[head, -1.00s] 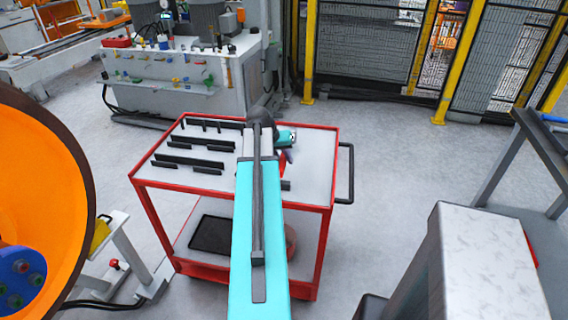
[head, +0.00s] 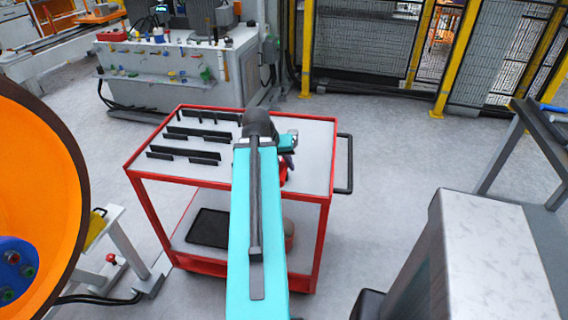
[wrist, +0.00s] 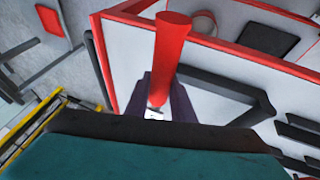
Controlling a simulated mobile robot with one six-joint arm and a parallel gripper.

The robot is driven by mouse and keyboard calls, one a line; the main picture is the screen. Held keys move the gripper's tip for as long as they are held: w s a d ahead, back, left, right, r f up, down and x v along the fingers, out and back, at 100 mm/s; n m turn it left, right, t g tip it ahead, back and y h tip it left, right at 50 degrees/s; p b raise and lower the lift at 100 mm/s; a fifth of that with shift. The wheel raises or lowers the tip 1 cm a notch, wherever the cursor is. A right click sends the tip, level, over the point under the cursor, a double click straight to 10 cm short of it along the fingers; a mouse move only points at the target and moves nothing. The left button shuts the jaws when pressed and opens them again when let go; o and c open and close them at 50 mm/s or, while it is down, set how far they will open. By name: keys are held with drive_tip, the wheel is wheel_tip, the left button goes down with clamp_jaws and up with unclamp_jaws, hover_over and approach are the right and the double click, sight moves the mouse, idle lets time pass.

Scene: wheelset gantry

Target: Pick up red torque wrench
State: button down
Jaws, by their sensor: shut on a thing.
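The red torque wrench (wrist: 171,55) shows in the wrist view as a red cylinder standing up between the dark fingers of my gripper (wrist: 160,100). My gripper is shut on it. In the head view my gripper (head: 288,162) is over the right part of the cart top, and only a small red bit of the wrench (head: 284,176) shows beside it. My turquoise arm hides much of this area. I cannot tell whether the wrench touches the cart top.
The red-framed cart (head: 318,150) has a pale top with several black holder bars (head: 188,132) on its left side and a black handle (head: 344,165) at right. A black tray (head: 209,228) lies on the lower shelf. An orange round part (head: 45,190) stands at left.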

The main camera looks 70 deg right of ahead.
drive_tip(key=shift+s+a+f+b, duration=0.2)
drive_tip(key=shift+a+b, duration=0.1)
drive_tip(key=shift+b, duration=3.5)
drive_tip(key=b, duration=0.3)
drive_tip(key=shift+s+a+r, duration=0.1)
drive_tip(key=shift+s+a, duration=0.05)
drive_tip(key=shift+a, duration=0.2)
drive_tip(key=shift+s+a+b, duration=0.15)
drive_tip(key=shift+a+b, duration=0.15)
drive_tip(key=shift+b, duration=0.95)
drive_tip(key=shift+a+b, duration=0.1)
drive_tip(key=shift+b, duration=0.25)
drive_tip(key=shift+s+a+r+b, duration=0.2)
drive_tip(key=shift+s+a+b, duration=0.1)
drive_tip(key=shift+a, duration=0.35)
drive_tip(key=shift+s+a+r+b, duration=0.15)
drive_tip(key=shift+s+a, duration=0.15)
drive_tip(key=shift+a, duration=0.3)
drive_tip(key=shift+r, duration=0.1)
